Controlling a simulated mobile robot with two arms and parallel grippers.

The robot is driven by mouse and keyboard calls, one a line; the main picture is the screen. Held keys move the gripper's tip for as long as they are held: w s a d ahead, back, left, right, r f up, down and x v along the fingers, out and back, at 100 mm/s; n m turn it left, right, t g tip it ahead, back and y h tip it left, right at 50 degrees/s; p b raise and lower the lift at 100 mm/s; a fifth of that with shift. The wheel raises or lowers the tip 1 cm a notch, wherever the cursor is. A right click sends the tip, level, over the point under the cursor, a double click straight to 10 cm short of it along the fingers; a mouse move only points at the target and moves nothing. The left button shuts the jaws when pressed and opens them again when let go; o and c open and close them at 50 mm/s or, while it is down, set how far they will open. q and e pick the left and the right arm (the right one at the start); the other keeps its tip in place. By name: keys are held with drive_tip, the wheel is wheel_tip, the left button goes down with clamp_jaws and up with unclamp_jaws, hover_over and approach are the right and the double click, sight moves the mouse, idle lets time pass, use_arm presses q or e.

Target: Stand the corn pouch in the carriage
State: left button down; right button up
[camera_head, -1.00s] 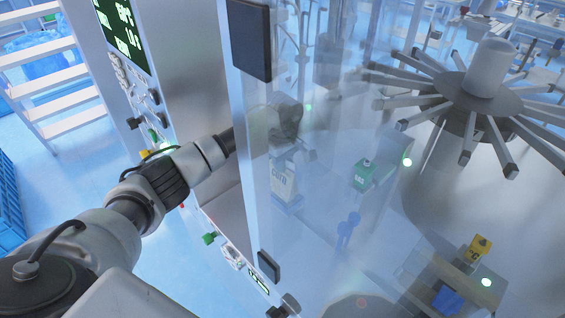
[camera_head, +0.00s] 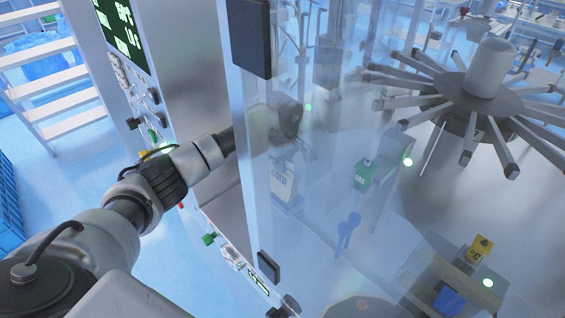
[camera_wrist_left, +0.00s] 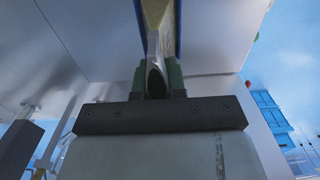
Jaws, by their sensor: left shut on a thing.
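My left gripper (camera_head: 287,135) is behind the clear panel and blurred by it. It is shut on the corn pouch (camera_head: 283,188), a pale pouch with dark lettering that hangs below it, roughly upright. In the left wrist view the green fingers (camera_wrist_left: 159,80) pinch the edge of the pouch (camera_wrist_left: 158,30), which shows pale yellow with a blue border. I cannot clearly pick out the carriage, nor tell whether the pouch's bottom touches anything. My right gripper is not in view.
A clear panel with a metal frame (camera_head: 253,165) stands close around my left arm. A wheel with many radial arms (camera_head: 480,95) fills the right. A green box (camera_head: 364,174), a blue fitting (camera_head: 348,230) and a yellow box (camera_head: 478,250) are behind the panel. A control cabinet stands at left.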

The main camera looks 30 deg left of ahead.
use_arm(q)
drive_tip(key=shift+f, duration=0.2)
drive_tip(key=shift+f+b, duration=1.5)
drive_tip(key=shift+b, duration=0.05)
drive_tip(key=c, duration=1.1)
unclamp_jaws()
wheel_tip(320, 180, up, 10)
drive_tip(key=b, duration=0.2)
drive_tip(key=shift+w+b, duration=0.1)
drive_tip(key=shift+b, duration=0.3)
drive_tip(key=shift+r, duration=0.4)
